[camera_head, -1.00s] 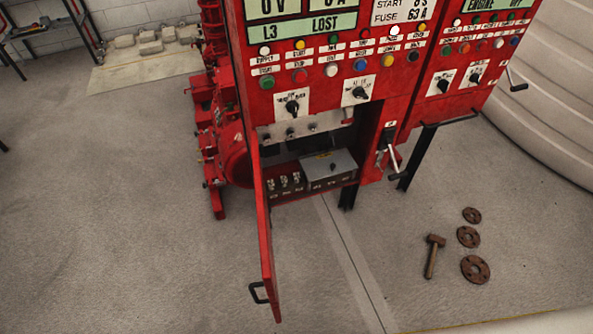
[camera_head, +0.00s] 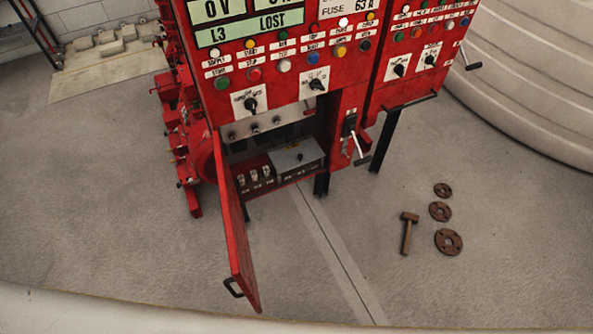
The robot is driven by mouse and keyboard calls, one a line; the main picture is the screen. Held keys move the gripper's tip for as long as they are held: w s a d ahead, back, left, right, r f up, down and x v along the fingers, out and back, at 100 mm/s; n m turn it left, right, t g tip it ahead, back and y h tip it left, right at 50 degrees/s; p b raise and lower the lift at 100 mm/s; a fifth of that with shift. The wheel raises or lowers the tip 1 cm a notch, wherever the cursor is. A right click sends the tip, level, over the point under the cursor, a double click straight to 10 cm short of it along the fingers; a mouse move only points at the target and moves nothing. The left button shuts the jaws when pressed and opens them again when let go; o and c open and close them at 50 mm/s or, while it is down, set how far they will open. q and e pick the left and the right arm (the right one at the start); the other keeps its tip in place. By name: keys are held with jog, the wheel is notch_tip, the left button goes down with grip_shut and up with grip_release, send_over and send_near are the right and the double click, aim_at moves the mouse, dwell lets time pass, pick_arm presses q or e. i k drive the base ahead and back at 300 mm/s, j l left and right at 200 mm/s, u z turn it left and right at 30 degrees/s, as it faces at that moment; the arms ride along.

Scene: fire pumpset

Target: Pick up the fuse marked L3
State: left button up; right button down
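A red control cabinet (camera_head: 285,100) stands ahead, with its lower door (camera_head: 236,225) swung open toward me. Inside the lower bay, several small pale fuses (camera_head: 254,175) stand in a row at the left. Their markings are too small to read, so I cannot tell which is L3. A grey box (camera_head: 297,156) sits to the right of them. The display panel (camera_head: 250,28) reads "L3 LOST". Neither of my grippers is in view.
A lever handle (camera_head: 360,150) sticks out from the cabinet's right side. A large pale ribbed tank (camera_head: 535,90) stands at the far right. Floor left of the door is clear.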

aim_at(266, 169)
jog(key=l+z, duration=0.15)
jog(key=z, duration=0.3)
jog(key=i+l+z, duration=0.1)
jog(key=z, duration=0.4)
jog(key=i+l+z, duration=0.1)
jog(key=z, duration=0.35)
jog(key=i+u, duration=0.2)
jog(key=u, duration=0.15)
jog(key=i+u, duration=0.95)
jog(key=u, duration=0.2)
